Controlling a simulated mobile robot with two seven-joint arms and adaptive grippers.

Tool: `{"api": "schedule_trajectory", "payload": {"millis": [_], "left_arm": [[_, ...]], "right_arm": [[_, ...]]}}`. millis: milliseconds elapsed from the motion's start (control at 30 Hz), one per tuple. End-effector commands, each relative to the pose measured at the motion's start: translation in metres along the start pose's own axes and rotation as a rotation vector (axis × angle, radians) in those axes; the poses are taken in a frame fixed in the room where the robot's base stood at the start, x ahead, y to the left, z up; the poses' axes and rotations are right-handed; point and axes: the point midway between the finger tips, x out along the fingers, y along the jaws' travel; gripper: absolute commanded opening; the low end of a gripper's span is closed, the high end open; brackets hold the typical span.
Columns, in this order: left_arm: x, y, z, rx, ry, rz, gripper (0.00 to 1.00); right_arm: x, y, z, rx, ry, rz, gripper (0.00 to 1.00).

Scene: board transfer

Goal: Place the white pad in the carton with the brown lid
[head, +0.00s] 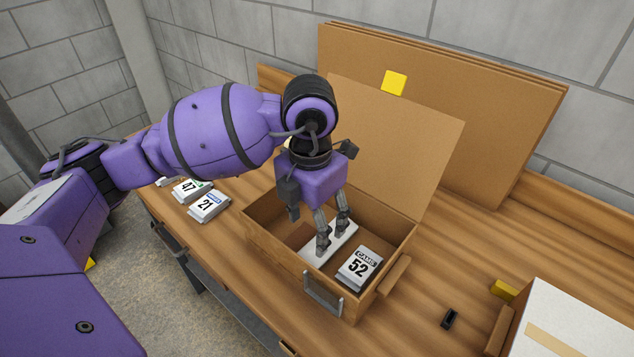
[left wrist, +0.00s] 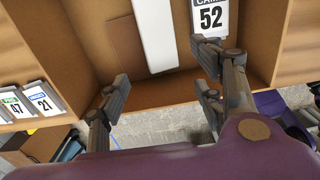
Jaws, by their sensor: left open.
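The carton (head: 262,243) stands on the bench with its brown lid (head: 400,135) swung up at the back. A plain white pad (head: 340,238) lies inside it, partly hidden behind my fingers; it also shows in the left wrist view (left wrist: 155,32). A white pad marked 52 (head: 359,268) lies beside it to the right, also seen in the left wrist view (left wrist: 212,22). My left gripper (head: 333,236) points down into the carton, open, with its fingertips over the plain pad. Whether they touch it is unclear. My right gripper is out of view.
Pads marked 47 (head: 190,190) and 21 (head: 209,206) lie on the bench left of the carton. A white-topped box (head: 580,325) with tan tape stands at right, near a yellow block (head: 503,290) and a small black object (head: 449,318). Brown boards (head: 480,100) lean behind.

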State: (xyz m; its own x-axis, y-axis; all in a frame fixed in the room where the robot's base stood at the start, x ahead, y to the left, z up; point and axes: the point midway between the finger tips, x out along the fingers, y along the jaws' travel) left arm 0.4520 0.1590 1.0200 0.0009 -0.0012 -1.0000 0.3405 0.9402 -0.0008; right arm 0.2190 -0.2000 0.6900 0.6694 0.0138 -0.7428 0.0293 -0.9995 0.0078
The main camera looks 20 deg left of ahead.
Motion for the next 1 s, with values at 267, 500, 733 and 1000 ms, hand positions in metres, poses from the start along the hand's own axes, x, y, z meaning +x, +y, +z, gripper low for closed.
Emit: {"api": "schedule_trajectory", "payload": {"millis": [267, 500, 733, 1000], "left_arm": [[-0.045, 0.000, 0.001, 0.001, -0.003, 0.001, 0.61], [-0.053, 0.000, 0.000, 0.001, -0.001, 0.000, 0.61], [-0.052, 0.000, 0.000, 0.001, -0.001, 0.000, 0.61], [-0.052, 0.000, 0.000, 0.001, -0.001, 0.000, 0.61]], "right_arm": [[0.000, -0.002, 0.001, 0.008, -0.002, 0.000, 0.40], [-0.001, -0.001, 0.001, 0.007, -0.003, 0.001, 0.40], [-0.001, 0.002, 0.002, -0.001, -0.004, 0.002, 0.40], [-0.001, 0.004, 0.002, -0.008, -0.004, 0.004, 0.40]]}}
